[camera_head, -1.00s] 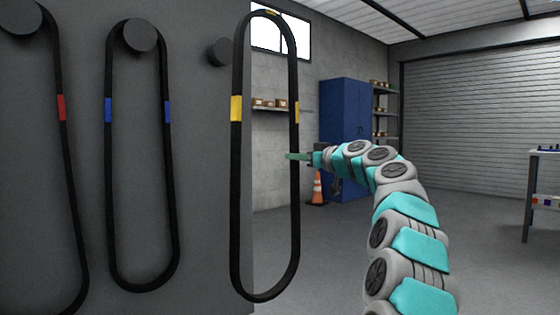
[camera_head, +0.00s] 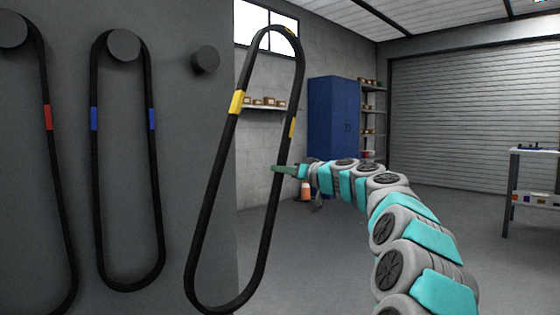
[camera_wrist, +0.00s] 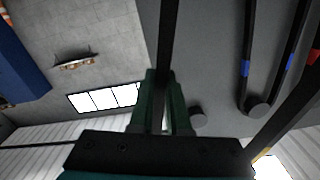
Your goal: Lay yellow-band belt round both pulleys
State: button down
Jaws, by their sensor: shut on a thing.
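The yellow-band belt (camera_head: 213,194) is a long black loop with yellow bands, hanging in the air off the panel. It tilts, its top leaning right and its bottom lower left. My gripper (camera_head: 284,169) is shut on its right strand, below the right yellow band. In the wrist view the strand (camera_wrist: 167,50) runs between the green fingers of my gripper (camera_wrist: 164,100). The bare peg (camera_head: 205,60) on the panel is left of the belt's top, and the belt is not on it. No pair of pulleys can be made out.
A blue-band belt (camera_head: 97,190) and a red-band belt (camera_head: 61,210) hang from pegs on the grey panel (camera_head: 190,130). Behind are a blue cabinet (camera_head: 333,118), a cone (camera_head: 306,191) and a bench (camera_head: 535,152) at right. The floor between is open.

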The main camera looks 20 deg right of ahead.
jog(key=s+a+m+p, duration=0.1)
jog(key=s+m+p, duration=0.1)
jog(key=m, duration=0.1)
jog(key=s+a+f+m+p, duration=0.1)
jog(key=s+m+p, duration=0.1)
jog(key=m+p, duration=0.1)
jog(key=s+a+f+m+p, duration=0.1)
jog(key=s+m+p, duration=0.1)
jog(key=m+p, duration=0.1)
jog(key=shift+s+a+f+m+p, duration=0.25)
jog(key=shift+a+m+p, duration=0.1)
jog(key=shift+m, duration=0.2)
jog(key=shift+s+a+f+m+p, duration=0.15)
jog(key=shift+s+a+m+p, duration=0.15)
jog(key=shift+m, duration=0.25)
